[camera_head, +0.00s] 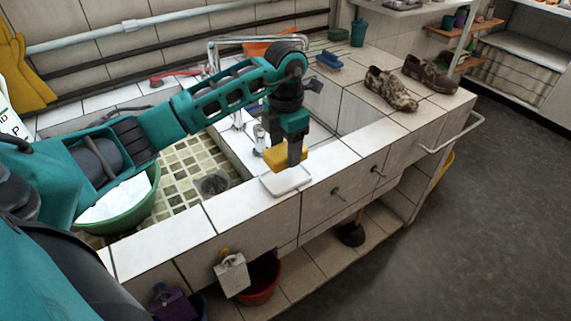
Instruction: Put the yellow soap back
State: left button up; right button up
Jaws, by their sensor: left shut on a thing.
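The yellow soap (285,160) is a small yellow block held by my left gripper (292,158). The gripper points down and is shut on the soap. The soap is just over a white soap dish (287,181) on the tiled front ledge of the sink. I cannot tell whether the soap touches the dish. My right gripper is not in view.
A faucet (259,139) stands behind the gripper. A green basin (127,205) sits in the mosaic-floored sink at left. Patterned shoes (390,90) stand on the right counter. A blue brush (329,61) lies at the back. A red bucket (262,280) is below.

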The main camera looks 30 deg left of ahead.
pick_arm(q)
jog(key=shift+f, duration=2.6)
jog(key=shift+f, duration=0.25)
jog(key=o, duration=1.2)
jog(key=shift+c, duration=0.2)
jog(key=shift+r, duration=0.1)
